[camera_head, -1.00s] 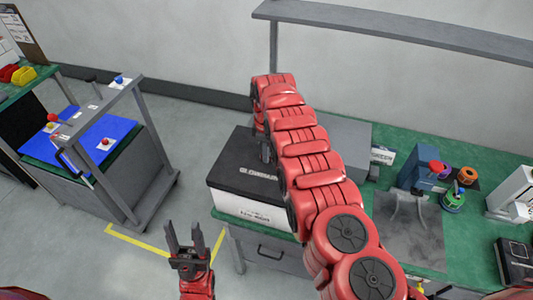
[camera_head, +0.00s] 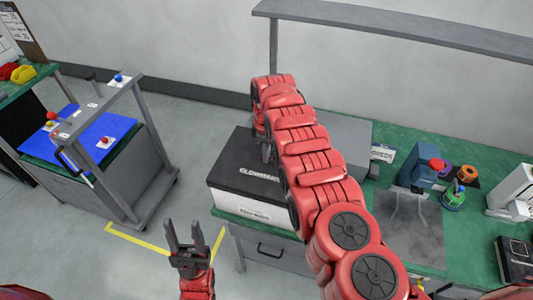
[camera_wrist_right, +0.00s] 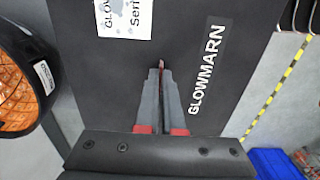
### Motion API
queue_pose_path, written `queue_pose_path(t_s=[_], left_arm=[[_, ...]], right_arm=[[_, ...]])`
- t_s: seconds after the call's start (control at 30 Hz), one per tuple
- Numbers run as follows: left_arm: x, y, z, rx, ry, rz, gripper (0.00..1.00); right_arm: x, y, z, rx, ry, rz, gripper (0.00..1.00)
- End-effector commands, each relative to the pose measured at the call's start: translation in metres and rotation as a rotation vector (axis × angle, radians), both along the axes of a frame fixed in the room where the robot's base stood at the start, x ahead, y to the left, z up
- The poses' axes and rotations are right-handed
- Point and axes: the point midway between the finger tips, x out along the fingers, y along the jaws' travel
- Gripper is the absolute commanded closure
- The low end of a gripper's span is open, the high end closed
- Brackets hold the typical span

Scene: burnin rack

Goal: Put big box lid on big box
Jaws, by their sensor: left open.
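The big box (camera_head: 250,208) is white and stands upright on the green bench top. The big box lid (camera_head: 235,158) is black with white lettering and lies over the box's top; whether it is fully seated I cannot tell. My right gripper (camera_head: 265,150) points down at the lid, partly hidden behind my red right arm. In the right wrist view its fingers (camera_wrist_right: 160,75) are close together at the middle of the lid (camera_wrist_right: 110,70), seemingly on a thin part of it. My left gripper (camera_head: 184,232) is open and empty, in front of and left of the box.
On the green bench (camera_head: 450,240) to the right are a blue device (camera_head: 426,174), tape rolls (camera_head: 467,174) and a black box (camera_head: 514,260). A shelf (camera_head: 400,28) runs above the bench. A grey cart (camera_head: 125,190) with a blue top stands left. Floor lies between cart and bench.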

Motion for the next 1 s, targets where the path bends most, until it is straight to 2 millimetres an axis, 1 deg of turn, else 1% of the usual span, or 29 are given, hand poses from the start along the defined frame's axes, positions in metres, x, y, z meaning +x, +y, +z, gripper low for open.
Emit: queue_pose_path(t_s=[0.27,0.8,1.0], left_arm=[[0.000,0.000,-0.001,0.000,0.000,0.000,0.50],[0.000,0.000,-0.014,0.000,0.000,0.000,0.50],[0.000,0.000,-0.014,0.000,0.000,0.000,0.50]], right_arm=[[0.000,0.000,0.000,0.001,-0.001,0.000,1.00],[0.001,-0.001,-0.016,0.000,-0.002,-0.001,1.00],[0.001,0.000,-0.015,0.000,-0.002,-0.001,1.00]])
